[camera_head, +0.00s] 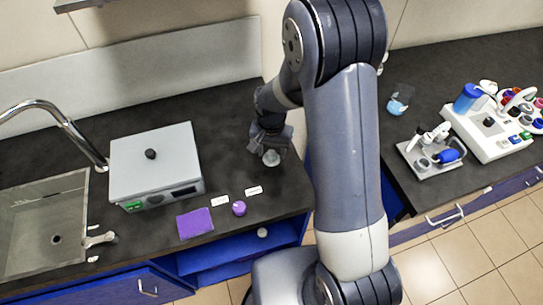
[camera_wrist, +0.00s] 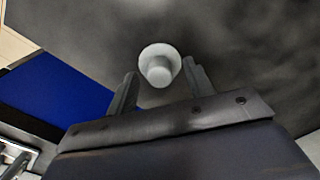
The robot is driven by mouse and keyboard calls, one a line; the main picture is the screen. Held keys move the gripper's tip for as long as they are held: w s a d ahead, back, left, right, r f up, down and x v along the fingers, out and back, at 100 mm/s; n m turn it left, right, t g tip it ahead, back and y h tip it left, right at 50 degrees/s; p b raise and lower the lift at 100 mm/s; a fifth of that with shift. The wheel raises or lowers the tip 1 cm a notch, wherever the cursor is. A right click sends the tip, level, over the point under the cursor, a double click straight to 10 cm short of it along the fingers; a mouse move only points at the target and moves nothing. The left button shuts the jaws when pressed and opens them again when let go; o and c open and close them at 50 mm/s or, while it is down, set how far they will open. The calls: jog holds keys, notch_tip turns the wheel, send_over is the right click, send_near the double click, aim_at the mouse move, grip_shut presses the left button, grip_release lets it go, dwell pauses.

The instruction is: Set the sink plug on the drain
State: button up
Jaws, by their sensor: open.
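The sink plug (camera_wrist: 158,66) looks like a small pale grey round piece with a narrower raised knob. It rests on the dark worktop. In the head view the plug (camera_head: 271,158) shows just below my gripper (camera_head: 269,147). In the wrist view my gripper (camera_wrist: 159,68) is open, with one finger on each side of the plug and visible gaps between. The drain (camera_head: 56,239) is a small dark round hole in the floor of the grey sink (camera_head: 30,215) at the far left. The drain is uncovered.
A grey lab box (camera_head: 155,165) stands between the sink and my gripper. A tap (camera_head: 60,118) arches over the sink. A purple pad (camera_head: 195,223), a purple round item (camera_head: 239,208) and two white labels lie near the front edge. A second worktop with lab gear is at right.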

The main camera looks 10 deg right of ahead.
jog(key=shift+c, duration=0.4)
grip_shut()
jog(key=shift+r, duration=0.15)
